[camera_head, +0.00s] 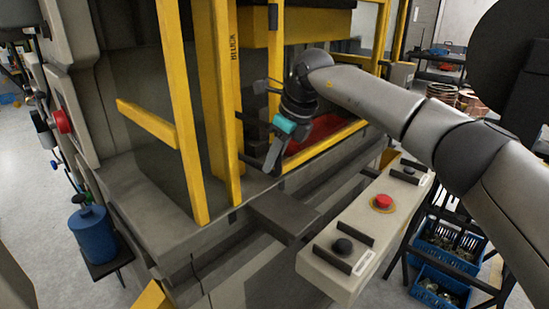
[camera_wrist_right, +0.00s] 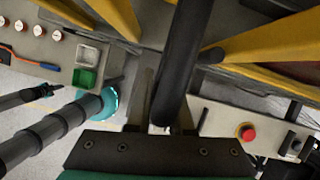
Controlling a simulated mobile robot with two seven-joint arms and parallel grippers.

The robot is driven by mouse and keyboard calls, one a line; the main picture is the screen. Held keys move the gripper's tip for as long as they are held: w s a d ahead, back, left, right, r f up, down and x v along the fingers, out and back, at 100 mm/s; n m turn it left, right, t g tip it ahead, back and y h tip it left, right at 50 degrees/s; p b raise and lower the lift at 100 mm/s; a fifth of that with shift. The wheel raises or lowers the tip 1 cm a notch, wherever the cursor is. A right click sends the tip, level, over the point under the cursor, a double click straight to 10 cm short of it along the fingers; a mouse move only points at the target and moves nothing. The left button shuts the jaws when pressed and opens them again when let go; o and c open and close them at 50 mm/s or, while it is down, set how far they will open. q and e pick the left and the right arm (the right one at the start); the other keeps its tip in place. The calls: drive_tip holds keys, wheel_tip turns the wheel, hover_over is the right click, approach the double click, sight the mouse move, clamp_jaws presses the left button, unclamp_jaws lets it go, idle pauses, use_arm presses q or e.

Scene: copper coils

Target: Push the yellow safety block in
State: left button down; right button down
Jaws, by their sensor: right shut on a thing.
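The yellow safety block (camera_head: 228,95) is an upright yellow beam with dark lettering near its top. It stands at the front opening of the press, beside a slimmer yellow post (camera_head: 182,110). My right gripper (camera_head: 271,158) points down just right of the block's lower part. In the right wrist view, a thick black bar (camera_wrist_right: 185,60) runs down between the jaws, and the gripper is shut on it. I cannot tell clearly how the bar joins the block. Yellow beams also show at the top of that view. My left gripper is not in view.
A control box with a red button (camera_head: 382,202) and black knobs stands right of the press's front ledge. A red button (camera_head: 63,121) and a blue bottle (camera_head: 93,234) are at the left. Blue crates (camera_head: 440,288) sit low at the right. Yellow frame bars surround the opening.

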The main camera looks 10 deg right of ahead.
drive_tip(key=c, duration=1.3)
unclamp_jaws()
drive_tip(key=shift+w+a+r, duration=0.1)
drive_tip(key=shift+r, duration=0.1)
drive_tip(key=o, duration=0.3)
drive_tip(key=shift+w+a+f, duration=0.1)
drive_tip(key=shift+w, duration=0.05)
drive_tip(key=shift+o, duration=0.9)
drive_tip(key=v, duration=1.5)
drive_tip(key=shift+s+b, duration=0.2)
drive_tip(key=shift+b, duration=0.2)
